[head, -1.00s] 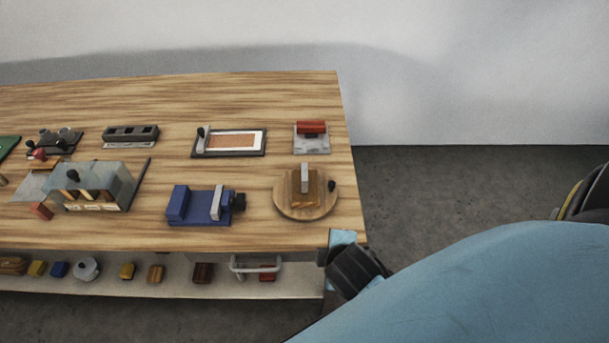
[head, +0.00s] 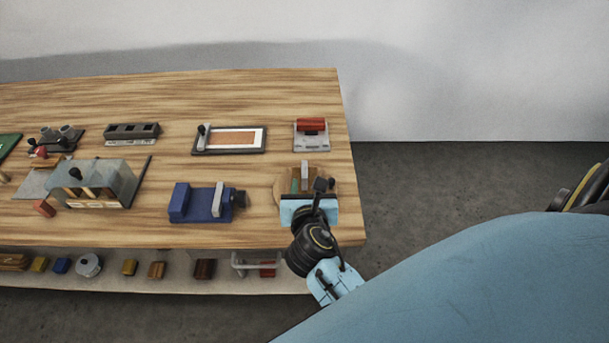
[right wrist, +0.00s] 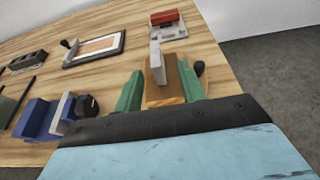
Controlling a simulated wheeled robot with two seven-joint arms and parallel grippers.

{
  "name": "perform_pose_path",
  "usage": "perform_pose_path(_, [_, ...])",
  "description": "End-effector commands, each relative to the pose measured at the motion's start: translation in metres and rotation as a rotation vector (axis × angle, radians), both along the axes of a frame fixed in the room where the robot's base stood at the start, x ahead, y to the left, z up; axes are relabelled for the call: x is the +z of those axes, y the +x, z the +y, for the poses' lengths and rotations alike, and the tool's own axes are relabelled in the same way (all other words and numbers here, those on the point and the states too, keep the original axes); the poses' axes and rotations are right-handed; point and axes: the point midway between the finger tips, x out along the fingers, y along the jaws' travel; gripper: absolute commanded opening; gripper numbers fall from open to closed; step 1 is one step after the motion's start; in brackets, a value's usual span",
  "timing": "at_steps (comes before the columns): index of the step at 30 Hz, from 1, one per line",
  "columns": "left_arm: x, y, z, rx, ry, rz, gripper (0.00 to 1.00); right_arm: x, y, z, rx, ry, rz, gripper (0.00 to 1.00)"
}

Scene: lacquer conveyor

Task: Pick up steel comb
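A grey upright metal-looking plate, which I take to be the steel comb (head: 304,174), stands at a brown wooden block (right wrist: 163,82) on a round wooden disc (head: 280,187) near the table's right end. The comb also shows in the right wrist view (right wrist: 157,62). My right gripper (right wrist: 161,86) is open, its green fingers apart on either side of the block and the plate's lower part. In the head view my right gripper (head: 305,188) hides much of the block and disc. I cannot tell whether the fingers touch anything. My left gripper is out of view.
A blue fixture (head: 205,204) with a grey upright plate stands left of the disc. A red-topped grey device (head: 311,134) and a framed tray (head: 230,140) stand behind. A glass-sided box (head: 95,183) is farther left. A shelf below holds several small blocks.

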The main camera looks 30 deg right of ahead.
Motion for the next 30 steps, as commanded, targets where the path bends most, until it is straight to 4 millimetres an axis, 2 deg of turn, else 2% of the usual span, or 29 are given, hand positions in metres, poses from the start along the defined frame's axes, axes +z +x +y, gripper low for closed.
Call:
perform_pose_path(3, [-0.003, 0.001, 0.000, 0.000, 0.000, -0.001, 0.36, -0.008, 0.019, -0.011, -0.001, 0.000, -0.001, 0.40])
perform_pose_path(11, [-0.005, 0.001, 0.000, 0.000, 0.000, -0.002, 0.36, -0.016, 0.036, -0.021, -0.001, 0.003, -0.001, 0.40])
perform_pose_path(19, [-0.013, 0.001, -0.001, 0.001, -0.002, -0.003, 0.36, -0.031, 0.068, -0.035, -0.002, 0.003, -0.001, 0.40])
perform_pose_path(23, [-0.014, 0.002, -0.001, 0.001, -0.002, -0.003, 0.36, -0.034, 0.076, -0.039, -0.001, 0.004, -0.001, 0.40])
perform_pose_path(30, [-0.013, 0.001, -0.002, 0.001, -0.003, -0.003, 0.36, -0.034, 0.076, -0.040, -0.001, 0.004, 0.000, 0.39])
